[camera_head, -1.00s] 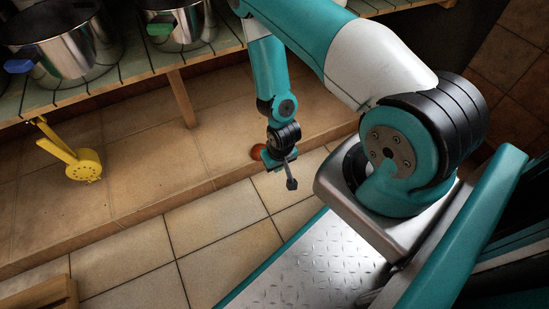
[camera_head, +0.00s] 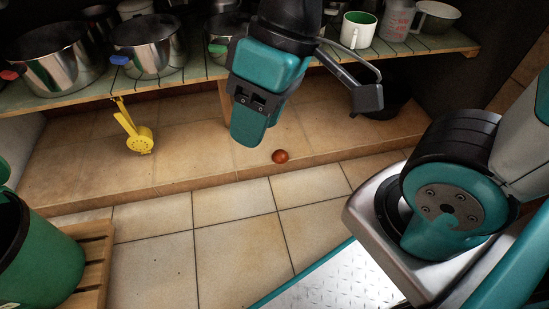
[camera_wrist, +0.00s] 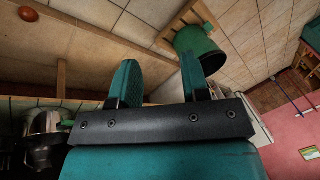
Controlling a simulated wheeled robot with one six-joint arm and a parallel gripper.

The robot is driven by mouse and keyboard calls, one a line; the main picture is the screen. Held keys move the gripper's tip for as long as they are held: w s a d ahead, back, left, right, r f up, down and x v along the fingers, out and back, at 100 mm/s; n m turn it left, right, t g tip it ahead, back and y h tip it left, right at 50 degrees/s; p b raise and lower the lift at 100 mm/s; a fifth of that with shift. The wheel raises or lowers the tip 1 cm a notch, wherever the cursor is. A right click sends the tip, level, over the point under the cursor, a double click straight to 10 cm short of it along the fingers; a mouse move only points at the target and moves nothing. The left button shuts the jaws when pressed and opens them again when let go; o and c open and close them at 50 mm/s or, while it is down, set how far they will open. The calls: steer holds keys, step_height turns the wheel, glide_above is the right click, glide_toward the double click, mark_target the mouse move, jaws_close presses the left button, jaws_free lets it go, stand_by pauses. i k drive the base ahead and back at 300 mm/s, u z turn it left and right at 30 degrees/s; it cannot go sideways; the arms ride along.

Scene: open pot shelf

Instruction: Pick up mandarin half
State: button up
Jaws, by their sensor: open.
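The mandarin half (camera_head: 280,156) is a small round orange-red piece on the tiled ledge below the shelf, near its front edge. It also shows at the upper left of the wrist view (camera_wrist: 28,14). My gripper (camera_head: 260,132) hangs above and a little left of it in the head view, with its teal fingers pointing down. In the wrist view the two fingers (camera_wrist: 158,65) stand apart with nothing between them. The mandarin half lies outside the fingers, and they look clear of it.
The pot shelf (camera_head: 185,80) above the ledge holds several steel pots, a white-and-green mug (camera_head: 358,30) and a measuring jug (camera_head: 397,18). A yellow strainer-like tool (camera_head: 138,138) hangs at the left. A green bucket (camera_head: 38,250) stands front left. The floor tiles between are clear.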

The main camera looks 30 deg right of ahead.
mark_target(280, 156)
steer(key=u, duration=1.65)
steer(key=i, duration=0.95)
steer(key=z, duration=2.9)
